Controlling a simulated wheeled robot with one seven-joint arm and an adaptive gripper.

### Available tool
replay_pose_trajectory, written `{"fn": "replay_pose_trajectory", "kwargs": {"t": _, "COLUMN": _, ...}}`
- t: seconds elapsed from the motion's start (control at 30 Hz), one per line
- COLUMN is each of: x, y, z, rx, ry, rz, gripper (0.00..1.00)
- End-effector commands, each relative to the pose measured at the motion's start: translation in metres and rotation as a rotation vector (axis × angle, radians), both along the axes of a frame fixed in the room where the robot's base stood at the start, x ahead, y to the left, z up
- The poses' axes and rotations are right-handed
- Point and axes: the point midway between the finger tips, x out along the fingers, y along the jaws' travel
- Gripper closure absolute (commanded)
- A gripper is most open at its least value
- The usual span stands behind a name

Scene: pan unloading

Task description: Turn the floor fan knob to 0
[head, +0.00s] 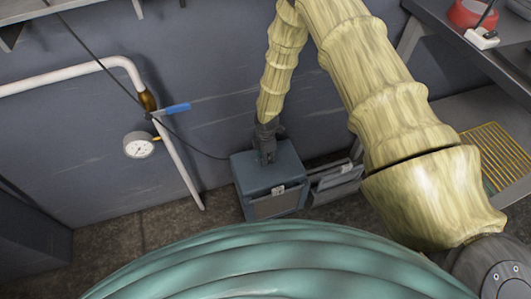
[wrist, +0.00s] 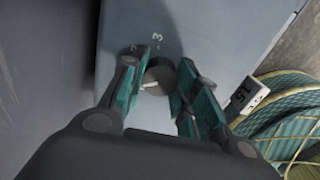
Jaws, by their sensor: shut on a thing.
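The floor fan (head: 266,186) is a grey-blue box standing on the floor by the wall, in the middle of the head view. Its top panel also fills much of the wrist view (wrist: 215,35). The knob (wrist: 158,77) is a dark round dial with a light pointer mark, and the digits 2 and 3 show printed above it. My gripper (wrist: 158,82) reaches down from above and is shut on the knob, one finger on each side. In the head view my gripper (head: 267,150) hides the knob. A 0 mark is not visible.
A blue-handled valve (head: 175,108) and a round gauge (head: 139,145) sit on white pipes at the left. A dark cable runs along the wall to the fan. A grey panelled object (head: 335,182) stands right of the fan. A metal table (head: 490,62) is at upper right.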

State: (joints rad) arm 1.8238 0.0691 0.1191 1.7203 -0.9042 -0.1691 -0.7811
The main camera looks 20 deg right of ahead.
Motion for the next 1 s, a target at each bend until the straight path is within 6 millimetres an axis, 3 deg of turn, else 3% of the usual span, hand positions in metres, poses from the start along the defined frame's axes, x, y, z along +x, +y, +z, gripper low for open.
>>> {"fn": "replay_pose_trajectory", "kwargs": {"t": 0.5, "x": -0.0002, "y": -0.0001, "z": 0.0014, "rx": 0.001, "ry": 0.000, "rz": 0.450, "gripper": 0.94}}
{"fn": "replay_pose_trajectory", "kwargs": {"t": 1.0, "x": 0.0005, "y": 0.0001, "z": 0.0004, "rx": 0.000, "ry": -0.001, "rz": 0.644, "gripper": 0.94}}
